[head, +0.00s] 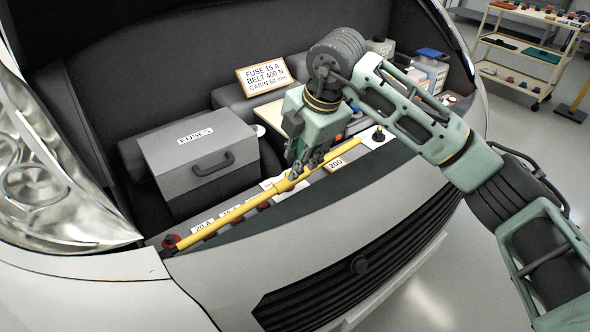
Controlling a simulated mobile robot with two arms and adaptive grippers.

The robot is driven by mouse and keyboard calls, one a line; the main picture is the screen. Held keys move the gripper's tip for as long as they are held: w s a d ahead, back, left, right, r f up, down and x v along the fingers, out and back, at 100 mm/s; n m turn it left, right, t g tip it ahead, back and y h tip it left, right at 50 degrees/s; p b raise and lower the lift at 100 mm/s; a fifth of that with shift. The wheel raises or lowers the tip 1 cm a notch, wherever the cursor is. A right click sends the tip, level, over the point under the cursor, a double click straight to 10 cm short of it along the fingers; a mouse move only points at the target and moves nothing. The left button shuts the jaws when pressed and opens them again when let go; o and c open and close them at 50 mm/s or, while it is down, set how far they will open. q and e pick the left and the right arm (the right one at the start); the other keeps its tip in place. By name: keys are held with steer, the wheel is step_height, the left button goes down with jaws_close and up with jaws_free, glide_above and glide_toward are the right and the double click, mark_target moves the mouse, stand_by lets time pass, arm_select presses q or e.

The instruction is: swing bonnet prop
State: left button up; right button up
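The bonnet prop (240,208) is a long yellow rod lying low along the front edge of the engine bay. Its left end is at a red-and-black pivot (170,242), and its right end lies by a black knob on a white plate (376,138). A thicker sleeve (288,183) sits near its middle. My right gripper (302,172) points down at the rod just by this sleeve. Its dark fingertips overlap the rod in the picture; I cannot tell whether they are closed on it. My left gripper is not in view.
A grey fuse box (200,160) with a black handle stands left in the bay. A sign (263,77) stands behind. Red fuses and number labels (203,226) line the front edge under the rod. The headlight (45,180) is at left; a shelf trolley (520,55) stands back right.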

mark_target(278, 188)
steer(key=x, duration=0.2)
steer(key=p+x, duration=0.1)
steer(key=x, duration=0.4)
steer(key=shift+w+d+f, duration=0.1)
steer(key=shift+d+f, duration=0.2)
steer(key=shift+d, duration=0.05)
jaws_close()
